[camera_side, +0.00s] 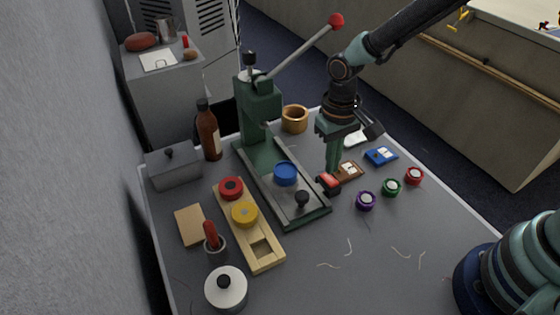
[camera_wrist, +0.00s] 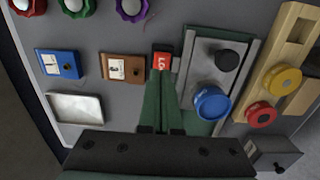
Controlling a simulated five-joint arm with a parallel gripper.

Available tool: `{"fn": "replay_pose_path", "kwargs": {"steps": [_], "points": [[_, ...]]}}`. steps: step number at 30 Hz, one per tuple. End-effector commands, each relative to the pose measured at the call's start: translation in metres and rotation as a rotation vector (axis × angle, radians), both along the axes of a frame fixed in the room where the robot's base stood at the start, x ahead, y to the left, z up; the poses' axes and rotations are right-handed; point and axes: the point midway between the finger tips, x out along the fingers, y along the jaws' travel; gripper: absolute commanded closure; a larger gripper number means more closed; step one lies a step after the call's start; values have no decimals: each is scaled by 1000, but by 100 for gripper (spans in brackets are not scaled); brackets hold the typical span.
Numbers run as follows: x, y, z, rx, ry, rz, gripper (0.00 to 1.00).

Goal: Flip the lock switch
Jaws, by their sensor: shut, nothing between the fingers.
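The lock switch is a small black box with a red, white-lettered face (camera_side: 328,181), beside the green press base. In the wrist view the red face (camera_wrist: 163,61) reads "LO", with the rest hidden by my fingers. My gripper (camera_side: 332,168) points down with its green fingers together and empty, its tips right at the switch. In the wrist view my gripper (camera_wrist: 163,80) overlaps the lower part of the switch. I cannot tell whether the tips touch it. The switch lever's position is hidden.
A brown box (camera_side: 349,170) and a blue box (camera_side: 381,155) with white dials stand right of the switch. Purple (camera_side: 366,201), green and red knobs lie nearer. The green press (camera_side: 262,112), with a blue disc and black knob on its base, stands left. The front table is mostly clear.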

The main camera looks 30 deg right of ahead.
Motion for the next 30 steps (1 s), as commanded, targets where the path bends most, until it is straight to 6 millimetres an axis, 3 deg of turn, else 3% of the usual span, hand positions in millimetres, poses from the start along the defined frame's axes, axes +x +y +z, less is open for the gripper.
{"fn": "replay_pose_path", "kwargs": {"steps": [9,15,21,30], "points": [[12,0,69,3,-6,0,100],[17,0,103,2,-4,0,100],[19,0,118,1,0,0,100],[19,0,120,1,0,0,100]]}}
